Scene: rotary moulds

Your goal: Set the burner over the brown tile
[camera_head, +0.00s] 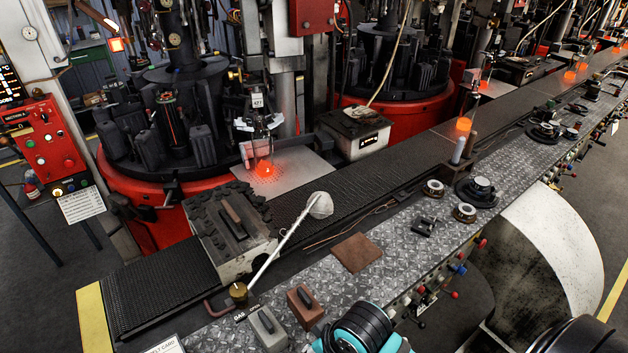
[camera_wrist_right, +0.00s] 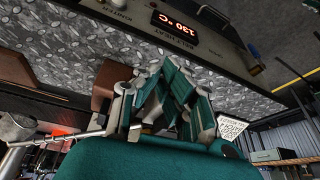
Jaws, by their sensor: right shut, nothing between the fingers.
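The burner has a pale mesh head (camera_head: 320,205) on a long thin rod, which runs down left to a brass pivot (camera_head: 238,291) beside a "GAS" label. The brown tile (camera_head: 357,252) lies flat on the diamond-plate bench. My right gripper (camera_wrist_right: 165,92) is shut and empty in the right wrist view. A pale rod, apparently the burner's (camera_wrist_right: 60,138), shows left of it; contact cannot be told. In the head view only my teal right arm shows. My left gripper is out of view.
A brown block (camera_head: 305,306) and a grey block (camera_head: 267,329) with handles stand near the pivot. A box of dark pieces (camera_head: 228,235) stands behind the rod. Black fittings and ring-shaped parts (camera_head: 464,212) sit right of the tile. Glowing pieces (camera_head: 264,167) lie beyond.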

